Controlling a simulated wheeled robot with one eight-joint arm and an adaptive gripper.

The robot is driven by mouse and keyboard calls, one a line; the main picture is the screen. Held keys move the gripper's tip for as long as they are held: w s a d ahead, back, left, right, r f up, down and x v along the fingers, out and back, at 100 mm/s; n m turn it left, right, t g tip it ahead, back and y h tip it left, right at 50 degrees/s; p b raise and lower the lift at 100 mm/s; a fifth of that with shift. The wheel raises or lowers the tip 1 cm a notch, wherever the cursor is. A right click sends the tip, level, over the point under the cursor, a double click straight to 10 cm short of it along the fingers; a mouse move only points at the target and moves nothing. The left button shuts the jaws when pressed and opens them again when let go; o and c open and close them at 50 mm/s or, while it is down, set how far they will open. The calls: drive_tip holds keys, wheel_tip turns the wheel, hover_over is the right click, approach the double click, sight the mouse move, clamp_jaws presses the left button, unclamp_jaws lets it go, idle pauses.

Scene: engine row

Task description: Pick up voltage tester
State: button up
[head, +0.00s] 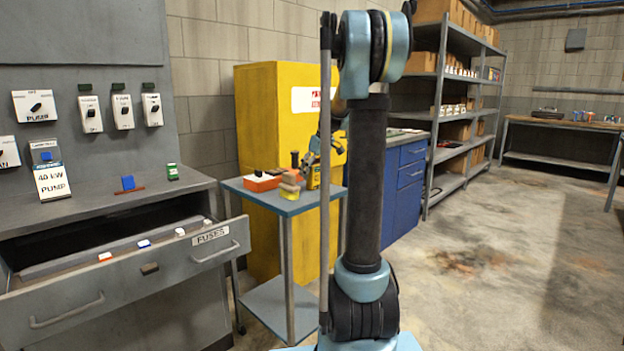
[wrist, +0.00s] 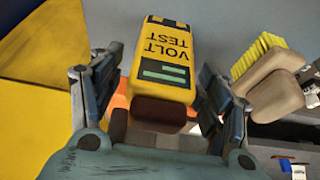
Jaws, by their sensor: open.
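The voltage tester (wrist: 165,65) is a yellow block with a dark end, lettered VOLT TEST. In the wrist view it lies between my gripper's two fingers. My gripper (wrist: 157,72) is open, with one finger on each side of the tester and visible gaps beside it. In the head view my gripper (head: 324,146) is low over the small blue-topped table (head: 290,208), partly hidden by my arm. The yellow tester (head: 313,179) shows just under it at the table's right side.
A tan-handled brush with yellow bristles (wrist: 275,85) lies close to the right finger; an orange-and-white item (head: 262,181) is further left on the table. An open FUSES drawer (head: 130,262) juts out at left. A yellow cabinet (head: 262,120) stands behind. Floor at right is clear.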

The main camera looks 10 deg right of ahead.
drive_tip(key=shift+x, duration=1.35)
drive_tip(key=shift+c, duration=0.2)
drive_tip(key=c, duration=1.3)
drive_tip(key=shift+o, duration=0.2)
